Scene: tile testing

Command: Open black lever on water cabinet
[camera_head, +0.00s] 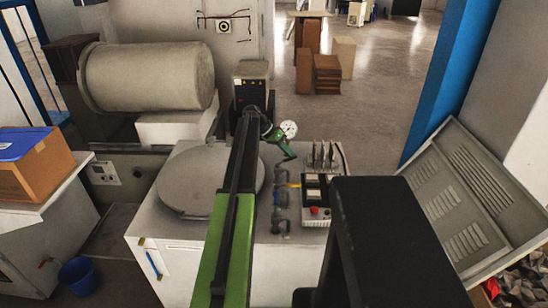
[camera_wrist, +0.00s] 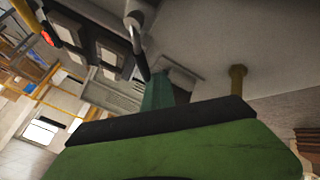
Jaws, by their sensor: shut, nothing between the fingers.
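The water cabinet (camera_head: 185,275) is a pale box with a round lid, grey pipes (camera_head: 280,195) and a switch panel on top. In the wrist view a dark curved bar (camera_wrist: 139,55), which looks like the black lever, hangs from a pipe fitting. I cannot pick it out surely in the head view. My gripper (camera_head: 288,152) is over the far part of the cabinet top, past the pipes. In the wrist view my green gripper (camera_wrist: 157,93) is shut and empty, close to the bar's lower end. I cannot tell whether they touch.
A round gauge (camera_head: 289,129) stands beside my gripper. The panel has a red button (camera_head: 314,211) and black-framed meters. A yellow post (camera_wrist: 237,88) shows right of my gripper in the wrist view. Open floor (camera_head: 390,80) lies beyond.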

